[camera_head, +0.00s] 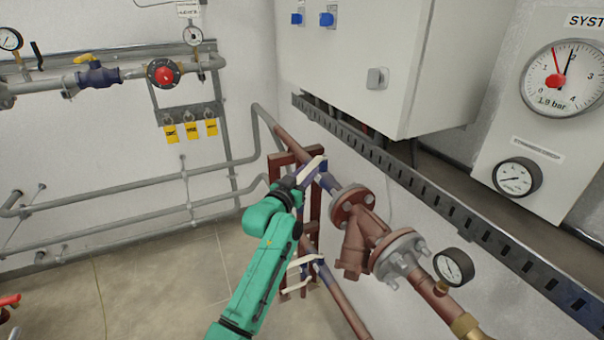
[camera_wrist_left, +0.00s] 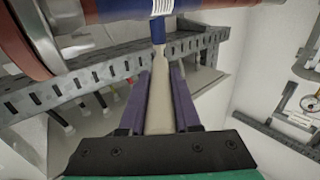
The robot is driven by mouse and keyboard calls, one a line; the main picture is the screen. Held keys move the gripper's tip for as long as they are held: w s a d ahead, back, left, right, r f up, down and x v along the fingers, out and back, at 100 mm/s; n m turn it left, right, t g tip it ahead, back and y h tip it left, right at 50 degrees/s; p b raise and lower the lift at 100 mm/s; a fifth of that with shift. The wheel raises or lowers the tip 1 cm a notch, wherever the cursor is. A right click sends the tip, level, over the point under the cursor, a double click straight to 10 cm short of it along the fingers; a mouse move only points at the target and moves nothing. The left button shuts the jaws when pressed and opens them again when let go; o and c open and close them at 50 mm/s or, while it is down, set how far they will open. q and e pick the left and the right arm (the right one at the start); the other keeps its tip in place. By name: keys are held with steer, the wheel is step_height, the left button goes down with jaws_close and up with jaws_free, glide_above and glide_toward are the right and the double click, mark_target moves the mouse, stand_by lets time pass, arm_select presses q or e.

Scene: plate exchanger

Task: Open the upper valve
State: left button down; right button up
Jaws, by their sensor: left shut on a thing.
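The upper valve (camera_head: 328,182) is a blue body on the upper brown pipe. Its cream lever (camera_head: 312,170) stands beside the pipe, partly hidden by my gripper in the head view. In the left wrist view the lever (camera_wrist_left: 159,90) runs from a blue stem (camera_wrist_left: 158,28) at the pipe back between my fingers, crosswise to the pipe. My left gripper (camera_head: 298,184) is shut on this lever, with a purple finger on each side in the wrist view (camera_wrist_left: 160,85). My right gripper is not in view.
A lower valve with a cream lever (camera_head: 300,262) sits on the lower pipe, close to my left arm. A brown flanged strainer (camera_head: 362,232) and a gauge (camera_head: 453,267) follow on the upper pipe. A slotted cable tray (camera_head: 430,193) runs along the wall under a white cabinet (camera_head: 385,70).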

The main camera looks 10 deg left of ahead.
arm_select(q)
steer(key=c, duration=0.7)
jaws_free()
steer(key=shift+c, duration=0.2)
steer(key=shift+o, duration=0.6)
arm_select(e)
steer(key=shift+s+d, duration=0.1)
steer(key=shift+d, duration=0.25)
